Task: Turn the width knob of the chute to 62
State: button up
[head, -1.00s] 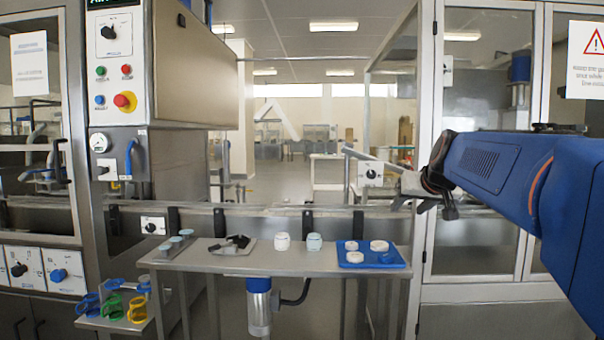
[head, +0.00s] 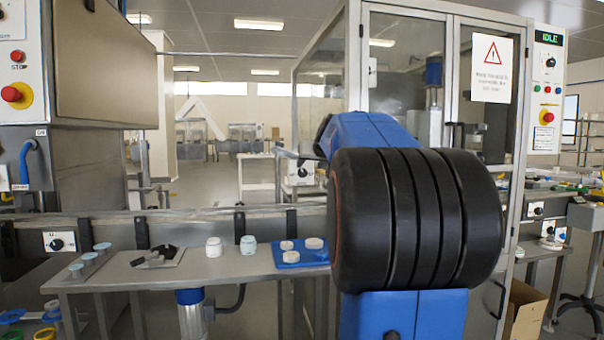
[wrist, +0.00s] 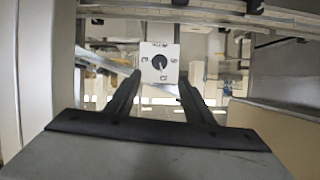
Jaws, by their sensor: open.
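A white panel (wrist: 146,50) with a dark round knob (wrist: 159,61) lies ahead of my gripper (wrist: 160,76) in the wrist view. My gripper is open, its two dark fingers apart on either side of the panel's lower part as pictured. The knob shows between the fingers, apparently beyond their tips; I see no contact. Small marks ring the knob, too small to read, so its setting cannot be told. In the head view, a white knob panel (head: 302,172) stands by a sloped metal piece, left of my arm. My gripper is hidden behind my arm there.
A steel table (head: 215,268) holds white jars (head: 214,247) and a blue tray (head: 283,262) with white discs. Another knob panel (head: 59,241) sits on the rail at left. A glass-doored cabinet (head: 485,150) stands behind my arm at right.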

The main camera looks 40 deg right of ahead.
aim_at(303, 172)
jog(key=x, duration=1.1)
jog(key=c, duration=1)
